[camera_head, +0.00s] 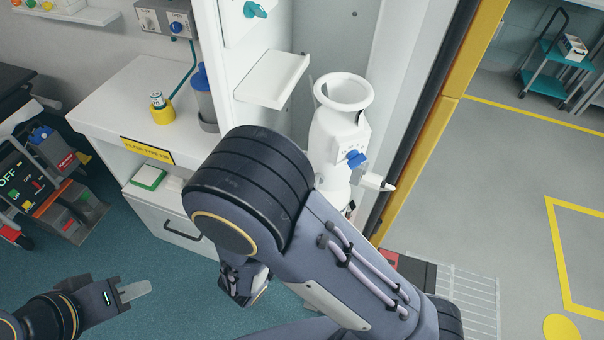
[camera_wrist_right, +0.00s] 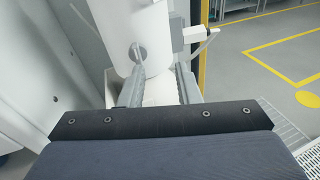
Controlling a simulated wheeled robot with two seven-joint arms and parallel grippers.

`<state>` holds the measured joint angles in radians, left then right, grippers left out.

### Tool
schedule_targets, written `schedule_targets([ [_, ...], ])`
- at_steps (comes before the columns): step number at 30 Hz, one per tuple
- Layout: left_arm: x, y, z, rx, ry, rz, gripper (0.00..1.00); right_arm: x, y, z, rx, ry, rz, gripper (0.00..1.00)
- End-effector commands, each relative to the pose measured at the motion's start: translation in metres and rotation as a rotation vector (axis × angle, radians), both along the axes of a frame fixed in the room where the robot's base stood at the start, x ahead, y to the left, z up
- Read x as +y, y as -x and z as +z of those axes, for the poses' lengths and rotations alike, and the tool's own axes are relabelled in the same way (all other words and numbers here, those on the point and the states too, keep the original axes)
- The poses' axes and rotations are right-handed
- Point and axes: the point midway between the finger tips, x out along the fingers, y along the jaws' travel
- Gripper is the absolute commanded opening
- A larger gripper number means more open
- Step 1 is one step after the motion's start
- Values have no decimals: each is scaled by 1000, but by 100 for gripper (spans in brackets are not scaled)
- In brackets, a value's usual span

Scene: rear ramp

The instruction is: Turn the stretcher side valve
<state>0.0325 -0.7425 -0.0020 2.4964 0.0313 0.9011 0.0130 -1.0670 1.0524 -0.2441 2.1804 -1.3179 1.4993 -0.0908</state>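A white bottle-shaped unit (camera_head: 330,135) with a ring collar stands in the white bay. It carries a blue knob (camera_head: 355,158) and a white nozzle (camera_head: 374,182). A teal knob (camera_head: 255,9) is on the panel above. I cannot tell which is the stretcher side valve. My right arm crosses the middle and hides its gripper in the head view. In the right wrist view my right gripper (camera_wrist_right: 160,82) has its fingers apart, with a white surface behind them; I see nothing gripped. My left gripper (camera_head: 135,291) is low at the left, over the floor, away from the unit.
A white shelf (camera_head: 271,78) juts out left of the unit. A white cabinet (camera_head: 122,100) with a yellow-based container (camera_head: 160,112) and a blue-topped bottle (camera_head: 203,97) stands further left. A black-and-yellow door post (camera_head: 430,130) is close on the right.

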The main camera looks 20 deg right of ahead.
Motion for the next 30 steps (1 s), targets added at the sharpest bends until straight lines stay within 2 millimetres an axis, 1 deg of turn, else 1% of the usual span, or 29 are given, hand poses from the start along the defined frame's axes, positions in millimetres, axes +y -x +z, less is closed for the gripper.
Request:
schedule_targets([
  [1, 0, 0, -1, 0, 0, 0, 30, 12, -2, -3, -10, 55, 56, 30],
  [3, 0, 0, -1, 0, 0, 0, 30, 22, -4, -5, -20, 103, 104, 30],
  [6, 0, 0, 0, 0, 0, 0, 30, 27, -8, -5, -28, 132, 132, 30],
  [8, 0, 0, 1, 0, 0, 0, 30, 24, -11, -5, -29, 134, 132, 30],
  [16, 0, 0, 7, 0, 0, 0, 30, -7, -42, -5, -23, 131, 126, 30],
  [21, 0, 0, 10, 0, 0, 0, 30, -21, -58, -6, -23, 129, 128, 30],
  [24, 0, 0, 10, 0, 0, 0, 30, -25, -62, -6, -23, 129, 129, 30],
  [30, 0, 0, 10, 0, 0, 0, 30, -26, -63, -7, -23, 128, 130, 30],
])
